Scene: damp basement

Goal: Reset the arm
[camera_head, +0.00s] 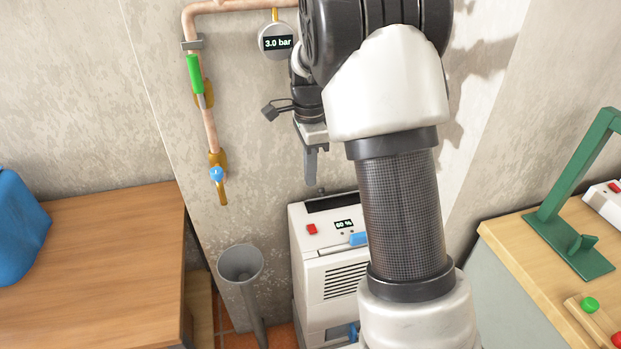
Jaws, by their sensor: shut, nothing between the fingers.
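My arm rises through the middle right of the head view and folds over at the top. My gripper (311,168) hangs below its wrist, pointing down, with its fingers together and nothing between them. It is in the air in front of the wall, above the white dehumidifier-like machine (333,265). The machine has a red button and a display reading about 60 %. My arm hides the machine's right side.
A copper pipe (209,128) with a green-handled valve (194,75), a blue-handled tap (216,174) and a 3.0 bar gauge (277,42) runs along the wall. A grey funnel pipe (241,263) stands below. Wooden tables flank both sides; the right one bears a green stand (570,240).

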